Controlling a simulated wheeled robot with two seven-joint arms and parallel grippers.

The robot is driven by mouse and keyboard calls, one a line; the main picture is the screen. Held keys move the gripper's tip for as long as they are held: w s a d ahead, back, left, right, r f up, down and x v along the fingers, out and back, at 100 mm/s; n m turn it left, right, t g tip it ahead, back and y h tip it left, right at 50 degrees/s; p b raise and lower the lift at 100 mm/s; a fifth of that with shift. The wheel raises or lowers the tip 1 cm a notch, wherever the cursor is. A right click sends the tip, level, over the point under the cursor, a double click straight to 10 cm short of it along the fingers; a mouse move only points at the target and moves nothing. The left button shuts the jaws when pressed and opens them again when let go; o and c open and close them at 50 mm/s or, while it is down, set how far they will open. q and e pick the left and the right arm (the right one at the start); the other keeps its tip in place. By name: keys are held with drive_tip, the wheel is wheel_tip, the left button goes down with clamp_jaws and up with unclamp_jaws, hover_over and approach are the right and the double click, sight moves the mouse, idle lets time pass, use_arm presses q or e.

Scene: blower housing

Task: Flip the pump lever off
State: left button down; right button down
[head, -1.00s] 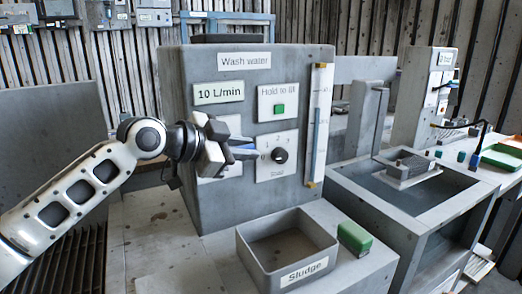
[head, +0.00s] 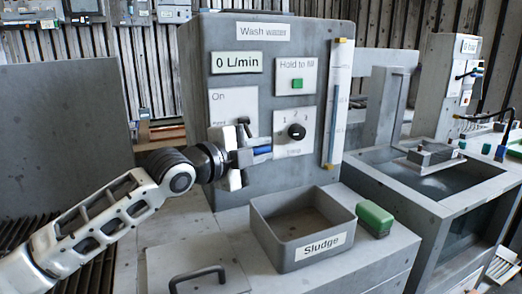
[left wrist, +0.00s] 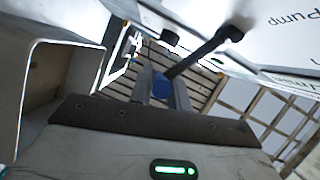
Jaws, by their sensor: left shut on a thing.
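The pump lever shows in the left wrist view as a black arm (left wrist: 203,52) with a blue tip (left wrist: 162,88). It sticks out from a white plate marked "Pump" (left wrist: 285,30). My left gripper (left wrist: 160,92) is shut on the blue tip. In the head view the left gripper (head: 248,155) is in front of the plate marked "On" (head: 233,103), with the blue grip (head: 262,150) at its fingers. The gripper hides the lower part of the plate. The display (head: 236,62) reads 0 L/min. My right gripper is not in view.
The grey "Wash water" housing (head: 262,78) also carries a "Hold to fill" button (head: 297,83) and a black knob (head: 296,131). A "Sludge" tray (head: 300,255) and a green block (head: 374,217) stand below. A sink unit (head: 440,196) is at the right.

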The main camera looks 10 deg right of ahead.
use_arm(q)
drive_tip(key=shift+w+a+f, duration=0.15)
drive_tip(key=shift+w+f, duration=0.05)
drive_tip(key=shift+f, duration=0.15)
drive_tip(key=shift+a+m, duration=0.1)
drive_tip(key=shift+m, duration=0.2)
drive_tip(key=c, duration=1.5)
unclamp_jaws()
drive_tip(key=shift+o, duration=0.8)
drive_tip(key=shift+w, duration=0.15)
drive_tip(key=shift+r, duration=0.1)
drive_tip(key=b+v, duration=0.1)
drive_tip(key=v, duration=1.5)
drive_tip(key=shift+s+f, duration=0.2)
drive_tip(key=shift+s, duration=0.1)
